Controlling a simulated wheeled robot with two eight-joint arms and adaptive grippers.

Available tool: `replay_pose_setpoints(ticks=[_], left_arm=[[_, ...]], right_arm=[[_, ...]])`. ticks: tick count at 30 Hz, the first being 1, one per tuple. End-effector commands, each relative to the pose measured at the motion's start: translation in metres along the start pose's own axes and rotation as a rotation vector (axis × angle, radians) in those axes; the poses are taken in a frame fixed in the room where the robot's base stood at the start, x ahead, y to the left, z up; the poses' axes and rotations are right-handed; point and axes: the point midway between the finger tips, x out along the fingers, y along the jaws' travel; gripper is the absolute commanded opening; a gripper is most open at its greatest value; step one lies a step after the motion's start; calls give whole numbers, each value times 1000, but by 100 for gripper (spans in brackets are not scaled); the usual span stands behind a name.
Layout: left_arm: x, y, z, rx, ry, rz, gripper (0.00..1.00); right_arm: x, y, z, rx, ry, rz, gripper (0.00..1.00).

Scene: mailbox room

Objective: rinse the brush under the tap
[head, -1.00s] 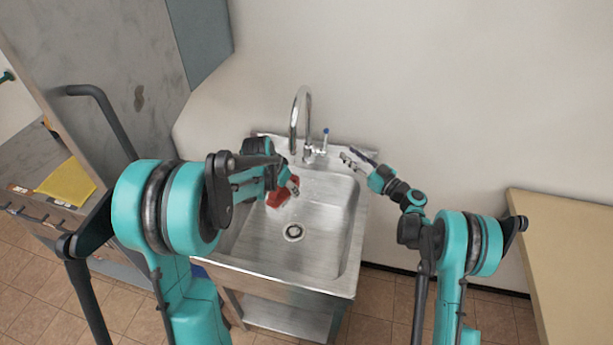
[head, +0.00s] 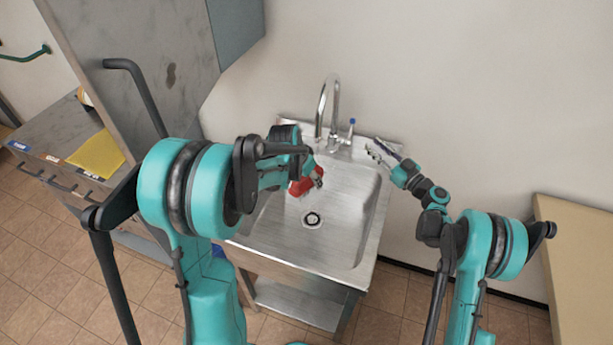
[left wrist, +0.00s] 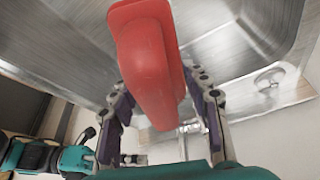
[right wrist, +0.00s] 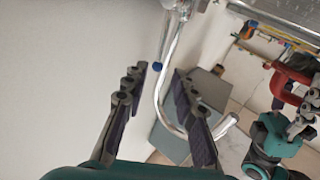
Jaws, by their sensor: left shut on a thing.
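The red brush (head: 300,187) is held over the sink basin, below and in front of the tap (head: 330,105). My left gripper (head: 317,178) is shut on the brush; in the left wrist view the red brush (left wrist: 148,65) sits between the fingers. Its bristles cannot be made out. The steel sink (head: 345,235) has a round drain (head: 312,219) in its floor. My right gripper (head: 378,152) is open and empty by the sink's back right corner, right of the blue-topped tap lever (head: 351,122). In the right wrist view the lever's blue tip (right wrist: 157,67) shows between the open fingers. No water stream is visible.
A yellow folder (head: 97,155) lies on a counter at far left. A beige table (head: 585,250) is at right. The wall rises close behind the tap.

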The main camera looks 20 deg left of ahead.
Motion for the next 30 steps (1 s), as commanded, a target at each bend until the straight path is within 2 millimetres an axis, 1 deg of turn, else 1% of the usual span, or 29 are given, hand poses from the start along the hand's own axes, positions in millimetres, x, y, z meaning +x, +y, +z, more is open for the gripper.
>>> replay_pose_setpoints(ticks=[1, 2, 3, 5, 8, 12, 15, 18, 21, 24, 26, 29, 30], left_arm=[[0, 0, 0, 0, 0, 0, 14], [0, 0, 0, 0, 0, 0, 14], [0, 0, 0, 0, 0, 0, 14], [0, 0, 0, 0, 0, 0, 14], [0, 0, 0, 0, 0, 0, 14], [0, 0, 0, 0, 0, 0, 14], [0, 0, 0, 0, 0, 0, 14], [0, 0, 0, 0, 0, 0, 14], [0, 0, 0, 0, 0, 0, 14], [0, 0, 0, 0, 0, 0, 14], [0, 0, 0, 0, 0, 0, 14], [0, 0, 0, 0, 0, 0, 14], [0, 0, 0, 0, 0, 0, 14]], right_arm=[[0, -1, 1, -3, -4, -1, 9], [1, -2, 2, -8, -10, -2, 1], [2, -4, 5, -21, -24, -4, 0], [5, -10, 12, -54, -62, -10, 0], [12, -26, 33, -152, -168, -25, 0], [15, -50, 71, -377, -374, -60, 0], [12, -61, 93, -568, -519, -89, 0], [4, -68, 109, -769, -651, -120, 0], [-4, -70, 115, -981, -768, -152, 0], [-13, -71, 114, -1204, -871, -187, 0], [-17, -71, 108, -1342, -925, -207, 0], [-21, -72, 94, -1579, -1003, -242, 0], [-22, -73, 86, -1677, -1030, -254, 0]])
